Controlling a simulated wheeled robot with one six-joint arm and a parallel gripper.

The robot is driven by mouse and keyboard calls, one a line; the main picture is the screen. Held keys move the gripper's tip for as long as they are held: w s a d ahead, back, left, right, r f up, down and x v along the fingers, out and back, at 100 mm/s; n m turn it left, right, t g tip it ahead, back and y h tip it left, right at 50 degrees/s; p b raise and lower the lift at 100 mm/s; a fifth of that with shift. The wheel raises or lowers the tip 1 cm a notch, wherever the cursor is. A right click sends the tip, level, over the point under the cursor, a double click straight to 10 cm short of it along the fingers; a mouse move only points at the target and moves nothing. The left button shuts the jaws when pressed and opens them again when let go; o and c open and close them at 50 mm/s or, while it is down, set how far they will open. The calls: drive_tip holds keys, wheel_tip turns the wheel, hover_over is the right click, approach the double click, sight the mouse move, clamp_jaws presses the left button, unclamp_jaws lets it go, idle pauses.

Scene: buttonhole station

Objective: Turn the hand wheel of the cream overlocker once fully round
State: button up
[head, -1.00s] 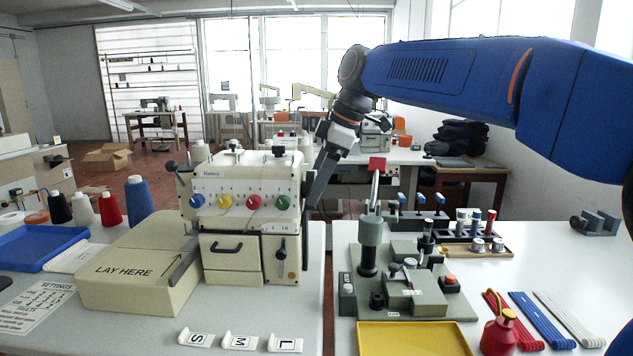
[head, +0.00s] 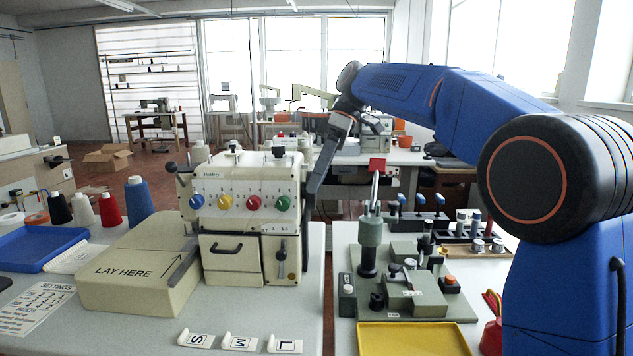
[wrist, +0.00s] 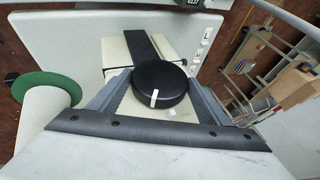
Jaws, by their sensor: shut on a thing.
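The cream overlocker (head: 247,205) stands on the left table, with coloured dials on its front. My gripper (head: 309,192) reaches down from above at the machine's right side. In the wrist view, the black round hand wheel (wrist: 160,84) sits between my two fingers, and my gripper is shut on it. A white mark on the wheel points towards the bottom of the wrist view. In the head view my gripper and the machine's side hide the wheel, so I cannot make it out there.
A cream block marked LAY HERE (head: 137,272) adjoins the machine's left. Thread cones (head: 138,198) and a blue tray (head: 38,247) stand further left. Across a narrow gap, the right table holds a green-grey fixture (head: 402,275) and a yellow tray (head: 413,339).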

drive_tip(key=shift+w+f+g, duration=0.1)
drive_tip(key=shift+w+g, duration=0.1)
drive_tip(key=shift+g, duration=0.5)
drive_tip(key=o, duration=1)
drive_tip(key=shift+o, duration=0.2)
